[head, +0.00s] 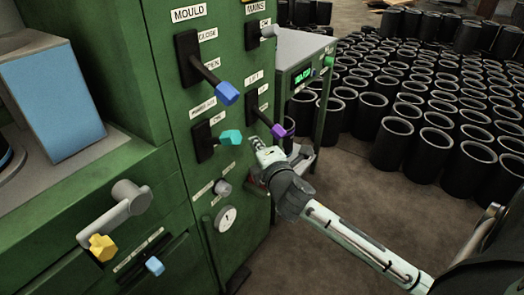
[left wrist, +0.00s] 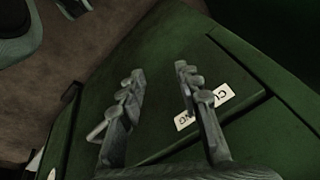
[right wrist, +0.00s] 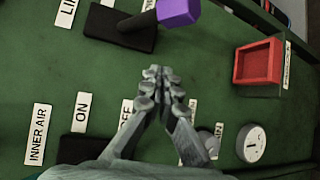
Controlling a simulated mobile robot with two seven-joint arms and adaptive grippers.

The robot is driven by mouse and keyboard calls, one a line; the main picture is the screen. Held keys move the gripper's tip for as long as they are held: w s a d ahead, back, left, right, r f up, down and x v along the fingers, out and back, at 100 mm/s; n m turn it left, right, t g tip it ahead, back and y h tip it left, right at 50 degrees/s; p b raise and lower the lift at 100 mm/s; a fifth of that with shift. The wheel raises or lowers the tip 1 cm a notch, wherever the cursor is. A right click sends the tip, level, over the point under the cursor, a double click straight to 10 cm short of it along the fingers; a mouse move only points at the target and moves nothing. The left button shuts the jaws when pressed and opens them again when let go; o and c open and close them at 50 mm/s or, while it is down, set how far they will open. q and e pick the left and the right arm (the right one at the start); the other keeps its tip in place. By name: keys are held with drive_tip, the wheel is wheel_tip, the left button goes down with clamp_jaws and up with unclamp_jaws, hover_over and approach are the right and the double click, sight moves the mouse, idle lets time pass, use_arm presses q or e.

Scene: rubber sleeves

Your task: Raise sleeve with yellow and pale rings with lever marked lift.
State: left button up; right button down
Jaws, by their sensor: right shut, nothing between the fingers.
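The lever marked lift has a purple knob (head: 282,130) and sits on the front of the green machine. The same purple knob (right wrist: 178,12) is at the top of the right wrist view, on a black plate (right wrist: 118,32), beside a cut-off label starting "LI". My right gripper (head: 256,143) is shut and empty, just below the lift lever and apart from its knob. Its closed fingertips (right wrist: 160,73) show over the green panel. My left gripper (left wrist: 158,78) is open and empty over a green surface with a white label. The sleeve with yellow and pale rings is not visible.
A blue-knobbed mould lever (head: 227,93) and a teal-knobbed lever (head: 231,137) stick out left of the lift lever. A gauge (head: 226,219) is below. A red box (right wrist: 258,63) shows in the right wrist view. Many black sleeves (head: 428,155) stand on the floor at right.

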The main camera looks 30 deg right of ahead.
sight(267, 122)
drive_tip(key=d, duration=0.2)
drive_tip(key=w+d, duration=0.1)
drive_tip(key=d, duration=0.1)
drive_tip(key=shift+d, duration=0.1)
drive_tip(key=shift+w+r, duration=0.15)
idle(0.4)
